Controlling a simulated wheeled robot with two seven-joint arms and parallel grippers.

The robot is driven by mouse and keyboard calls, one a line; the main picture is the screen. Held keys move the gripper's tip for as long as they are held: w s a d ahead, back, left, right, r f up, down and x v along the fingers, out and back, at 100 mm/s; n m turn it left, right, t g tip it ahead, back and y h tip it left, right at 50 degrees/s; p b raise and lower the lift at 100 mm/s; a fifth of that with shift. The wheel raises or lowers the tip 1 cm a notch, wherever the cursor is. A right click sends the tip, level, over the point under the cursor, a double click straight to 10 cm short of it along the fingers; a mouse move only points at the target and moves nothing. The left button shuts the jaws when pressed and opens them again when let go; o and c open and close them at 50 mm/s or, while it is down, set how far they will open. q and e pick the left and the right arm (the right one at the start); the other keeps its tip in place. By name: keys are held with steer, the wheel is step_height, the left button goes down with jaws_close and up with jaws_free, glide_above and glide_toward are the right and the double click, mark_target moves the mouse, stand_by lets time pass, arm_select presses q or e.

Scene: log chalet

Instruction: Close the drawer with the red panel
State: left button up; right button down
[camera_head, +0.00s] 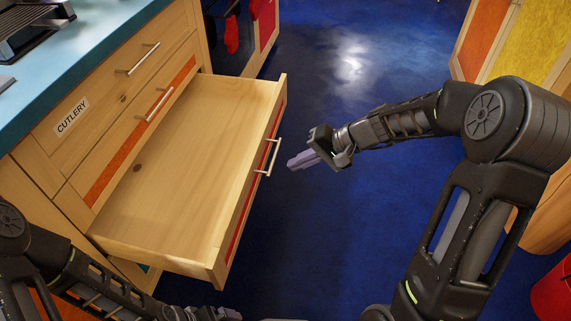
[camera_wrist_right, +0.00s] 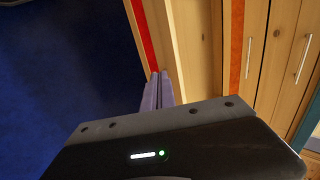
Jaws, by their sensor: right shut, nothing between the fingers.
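The drawer with the red panel (camera_head: 165,185) is pulled far out of the wooden cabinet, and its inside is empty. Its red panel (camera_head: 238,225) shows as a narrow strip on the front, with a metal handle (camera_head: 269,157). The red strip also shows in the right wrist view (camera_wrist_right: 143,35). My right gripper (camera_head: 291,163) is shut and empty, just outside the drawer front near the handle, its fingers pointing towards it. In the right wrist view its fingers (camera_wrist_right: 158,80) overlap the drawer's front edge; I cannot tell whether they touch. My left gripper (camera_head: 232,314) is partly cut off at the bottom edge.
Above the open drawer is a shut orange-panelled drawer (camera_head: 110,172), and above that a shut drawer labelled CUTLERY (camera_head: 72,117). The blue floor (camera_head: 340,90) is clear ahead. An orange and yellow cabinet (camera_head: 530,45) and a red bin (camera_head: 553,292) stand at right.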

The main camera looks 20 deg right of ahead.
mark_target(249, 176)
steer(key=x, duration=0.3)
steer(key=r+b+x, duration=0.1)
steer(key=x, duration=0.3)
steer(key=a+b+x, duration=0.1)
steer(key=x, duration=0.3)
steer(key=shift+w+a+r, duration=0.1)
steer(key=shift+w+r, duration=0.05)
steer(key=shift+w, duration=0.15)
arm_select(q)
steer(key=shift+w+a+f, duration=0.2)
steer(key=shift+f, duration=0.45)
steer(key=shift+w+a+f, duration=0.15)
steer(key=shift+f, duration=0.45)
arm_select(e)
steer(key=shift+w+a, duration=0.35)
steer(key=shift+a, duration=0.15)
